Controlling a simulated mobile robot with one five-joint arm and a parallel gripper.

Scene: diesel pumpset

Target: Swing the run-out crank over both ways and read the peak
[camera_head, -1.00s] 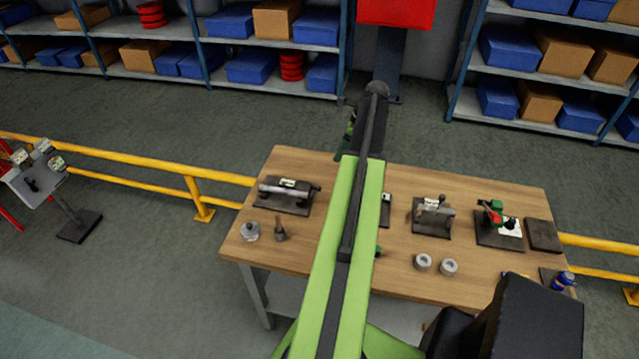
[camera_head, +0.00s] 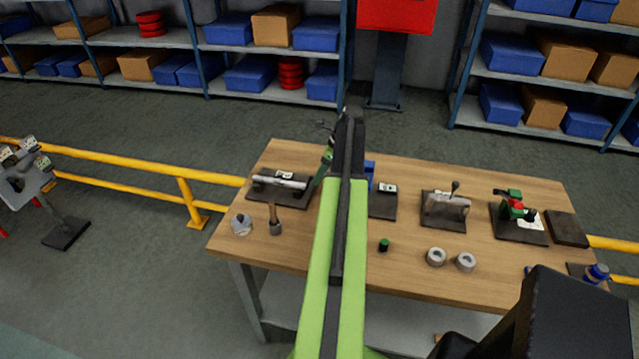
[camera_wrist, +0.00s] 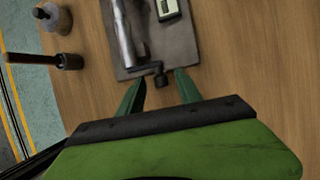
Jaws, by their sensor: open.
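The run-out fixture is a dark plate (camera_wrist: 185,50) carrying a grey shaft (camera_wrist: 128,35) and a small digital readout (camera_wrist: 167,9). Its dark crank (camera_wrist: 159,77) sits at the near end of the shaft in the wrist view. In the head view the fixture (camera_head: 283,184) is at the left of the bench. My gripper (camera_wrist: 160,80) is open, with its green fingers apart on either side of the crank's end in the picture. I cannot tell whether the fingers are down at its height. The readout's digits are too small to read.
A wooden-handled tool (camera_head: 274,220) and a grey metal piece (camera_head: 241,224) stand left on the bench. Other fixtures (camera_head: 445,208) and two grey rings (camera_head: 436,257) are to the right. A yellow rail (camera_head: 110,163) runs behind the bench.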

